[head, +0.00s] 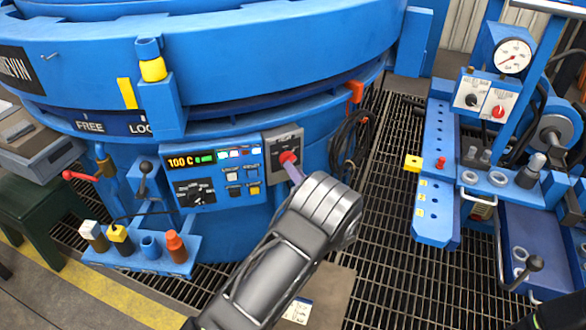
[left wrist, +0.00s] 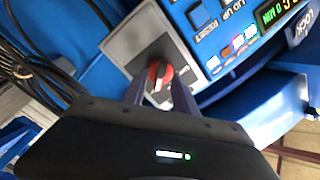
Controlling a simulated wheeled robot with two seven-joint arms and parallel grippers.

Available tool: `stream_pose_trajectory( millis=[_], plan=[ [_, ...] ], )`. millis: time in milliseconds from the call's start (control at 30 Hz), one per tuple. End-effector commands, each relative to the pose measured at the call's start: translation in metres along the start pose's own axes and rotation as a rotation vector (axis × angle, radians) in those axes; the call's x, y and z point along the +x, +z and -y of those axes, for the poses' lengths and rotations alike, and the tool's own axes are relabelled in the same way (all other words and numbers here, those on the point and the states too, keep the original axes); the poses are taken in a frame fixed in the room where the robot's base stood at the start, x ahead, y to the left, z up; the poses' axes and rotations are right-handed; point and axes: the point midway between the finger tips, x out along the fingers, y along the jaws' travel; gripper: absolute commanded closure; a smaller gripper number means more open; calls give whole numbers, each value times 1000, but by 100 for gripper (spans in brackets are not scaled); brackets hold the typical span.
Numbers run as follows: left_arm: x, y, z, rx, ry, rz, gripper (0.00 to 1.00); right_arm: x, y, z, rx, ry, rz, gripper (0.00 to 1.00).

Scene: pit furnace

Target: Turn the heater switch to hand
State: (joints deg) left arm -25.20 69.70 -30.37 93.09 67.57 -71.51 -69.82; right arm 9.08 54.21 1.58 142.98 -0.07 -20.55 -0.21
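The heater switch is a red rotary knob (head: 288,157) on a grey plate (head: 284,141), at the right end of the furnace's blue control panel. My left gripper (head: 292,172) reaches up to it from the lower right, its fingertips at the knob. In the left wrist view the red knob (left wrist: 160,74) shows between the tips of my two fingers (left wrist: 160,88), which stand apart on either side of it. I cannot tell whether they press on it. The plate's lettering is too small or covered to read.
Left of the switch, the panel has a lit "100 C" display (head: 190,160), several buttons and a black dial (head: 195,192). A blue shelf (head: 140,258) with small fittings juts out at lower left. Black cables (head: 350,140) hang to the right. A blue gauge stand (head: 440,180) stands farther right.

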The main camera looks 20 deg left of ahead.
Motion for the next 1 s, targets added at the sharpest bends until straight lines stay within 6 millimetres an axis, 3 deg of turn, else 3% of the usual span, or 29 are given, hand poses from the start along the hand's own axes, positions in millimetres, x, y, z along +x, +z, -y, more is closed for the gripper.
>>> stream_pose_trajectory(
  millis=[200, 367, 1000],
  plan=[
    [-38, -1, 0, 3, 3, -2, 66, -2, 0, 1, 0, 0, 0, 100],
    [-55, 0, 0, 2, 2, -2, 66, -2, 0, 1, 0, 0, 0, 100],
    [-58, 6, -6, -3, 28, 3, 66, -2, 0, 1, 0, 0, 0, 100]
  ],
)
